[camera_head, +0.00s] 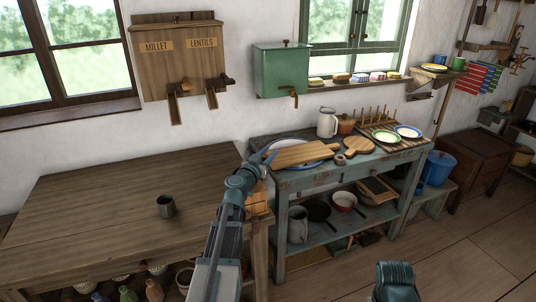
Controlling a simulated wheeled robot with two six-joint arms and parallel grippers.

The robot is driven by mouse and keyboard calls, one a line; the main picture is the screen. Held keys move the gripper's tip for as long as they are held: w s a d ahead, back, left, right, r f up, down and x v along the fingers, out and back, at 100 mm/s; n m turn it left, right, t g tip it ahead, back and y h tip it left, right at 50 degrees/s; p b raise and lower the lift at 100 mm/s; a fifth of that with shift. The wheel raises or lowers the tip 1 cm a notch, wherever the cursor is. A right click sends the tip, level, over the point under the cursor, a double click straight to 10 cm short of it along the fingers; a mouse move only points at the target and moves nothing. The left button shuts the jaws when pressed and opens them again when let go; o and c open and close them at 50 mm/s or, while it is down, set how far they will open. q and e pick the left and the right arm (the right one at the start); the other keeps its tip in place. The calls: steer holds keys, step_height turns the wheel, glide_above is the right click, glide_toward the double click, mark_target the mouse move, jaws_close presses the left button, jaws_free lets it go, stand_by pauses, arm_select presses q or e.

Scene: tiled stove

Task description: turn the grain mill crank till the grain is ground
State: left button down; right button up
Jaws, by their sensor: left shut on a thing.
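My left gripper (269,157) is at the end of the arm that rises through the middle of the head view. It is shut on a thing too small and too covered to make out. It shows in front of the left end of the blue worktable. A light wooden piece (258,203), partly hidden by my arm, is just below it at the brown table's right corner. I cannot tell whether it is part of the grain mill. No crank or grain can be clearly seen. My right gripper is out of view.
The blue worktable (310,180) holds a cutting board (303,154), plates and a white jug (327,123). A millet and lentils dispenser (180,60) and a green tank (281,72) hang on the wall.

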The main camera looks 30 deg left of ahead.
arm_select(q)
steer(key=shift+s+d+m+g+h, duration=0.1)
steer(key=shift+s+d+m+h, duration=0.25)
steer(key=shift+m+h, duration=0.45)
steer(key=shift+s+d+m+g+h, duration=0.15)
steer(key=shift+d+m+h, duration=0.3)
steer(key=shift+h, duration=0.7)
steer(key=shift+s+d+m+g+h, duration=0.1)
steer(key=shift+s+d+m+h, duration=0.3)
steer(key=shift+m+h, duration=0.4)
steer(key=c, duration=0.6)
jaws_free()
steer(key=shift+o, duration=0.2)
steer(key=v, duration=1.3)
steer(key=shift+s+a, duration=0.2)
steer(key=shift+s, duration=0.15)
